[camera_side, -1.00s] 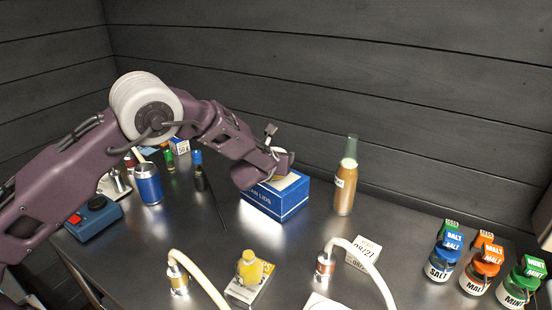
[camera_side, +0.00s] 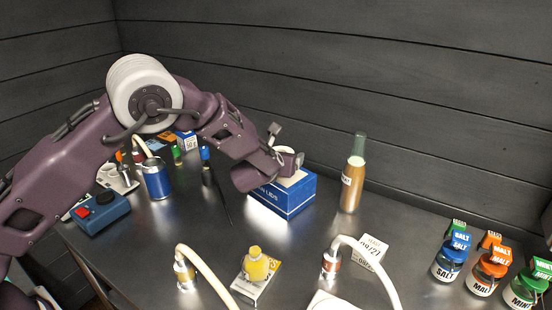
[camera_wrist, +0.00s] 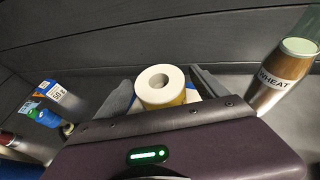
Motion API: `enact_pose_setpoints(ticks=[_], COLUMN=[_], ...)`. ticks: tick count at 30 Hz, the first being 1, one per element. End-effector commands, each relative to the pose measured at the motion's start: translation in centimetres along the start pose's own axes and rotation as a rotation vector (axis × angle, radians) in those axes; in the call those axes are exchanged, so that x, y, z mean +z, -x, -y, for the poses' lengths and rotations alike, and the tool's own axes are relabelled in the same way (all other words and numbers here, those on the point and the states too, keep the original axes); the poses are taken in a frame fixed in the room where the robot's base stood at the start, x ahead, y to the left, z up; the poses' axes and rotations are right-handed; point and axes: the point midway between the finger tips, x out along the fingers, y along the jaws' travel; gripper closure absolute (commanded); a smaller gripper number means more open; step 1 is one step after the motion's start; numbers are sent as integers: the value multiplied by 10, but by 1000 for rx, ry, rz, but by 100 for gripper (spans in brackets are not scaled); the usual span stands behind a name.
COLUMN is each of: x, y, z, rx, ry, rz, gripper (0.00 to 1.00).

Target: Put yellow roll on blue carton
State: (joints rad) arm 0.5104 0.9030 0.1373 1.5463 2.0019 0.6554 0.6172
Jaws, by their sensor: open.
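The yellow roll (camera_wrist: 163,95) shows in the wrist view, with a white ring-shaped top, a dark centre hole and a yellow side. It stands between the two grey fingers of my gripper (camera_wrist: 163,84), which are apart on either side of it. Part of a white and blue surface, seemingly the carton top, shows beside the roll. In the side view the blue carton (camera_side: 289,197) stands on the metal table, and my gripper (camera_side: 284,168) is right over its top. My gripper hides most of the roll there. Whether the fingers touch the roll I cannot tell.
A brown bottle (camera_side: 352,180) stands close to the right of the carton. A blue can (camera_side: 156,180) and small bottles stand left. Hoses, a yellow bottle-like item (camera_side: 254,265) and a white box (camera_side: 371,250) are in front. Several jars (camera_side: 486,265) stand far right.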

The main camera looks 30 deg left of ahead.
Motion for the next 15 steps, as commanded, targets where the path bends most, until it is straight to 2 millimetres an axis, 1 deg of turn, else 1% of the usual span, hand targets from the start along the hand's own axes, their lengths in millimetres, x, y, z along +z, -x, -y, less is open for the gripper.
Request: enact_pose_setpoints(ticks=[1, 3, 6, 9, 12, 15], x=[1, 0, 1, 0, 0, 0], y=[14, 31, 54, 71, 83, 87], z=[1, 1, 1, 0, 1, 0], rx=[-2, -3, -2, -1, -1, 0], ry=[-1, 0, -1, 1, 1, 1], rz=[0, 0, 0, 0, 0, 0], gripper=[18, 18, 18, 18, 18, 18])
